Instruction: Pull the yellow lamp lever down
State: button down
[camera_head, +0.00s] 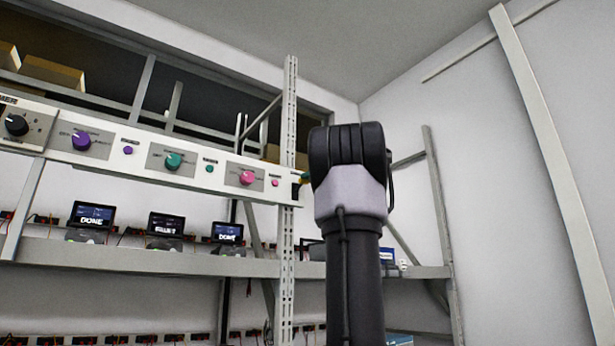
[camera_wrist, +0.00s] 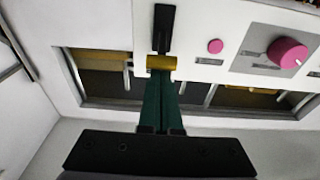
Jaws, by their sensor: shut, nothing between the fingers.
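The yellow lamp lever (camera_wrist: 161,63) shows in the wrist view as a short yellow bar across one end of a black slotted plate (camera_wrist: 163,25) on the white panel. My gripper (camera_wrist: 161,77) has its dark green fingers shut together and empty. In the wrist view their tips are right at the lever's bar. I cannot tell whether they touch it.
The white panel (camera_head: 120,170) carries purple, teal and pink knobs (camera_head: 247,178) with small buttons. A perforated rack post (camera_head: 289,120) stands just left of my arm. Below, a shelf (camera_head: 150,256) holds several small screens. Open room lies to the right, before the wall.

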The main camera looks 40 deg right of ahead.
jog(key=shift+s+f, duration=0.1)
jog(key=shift+f, duration=0.05)
jog(key=f, duration=0.3)
jog(key=shift+s, duration=0.3)
notch_tip(320, 180, up, 3)
jog(key=s, duration=0.3)
jog(key=s+f, duration=0.4)
jog(key=f, duration=0.4)
jog(key=shift+s+f, duration=0.2)
jog(key=shift+s, duration=0.2)
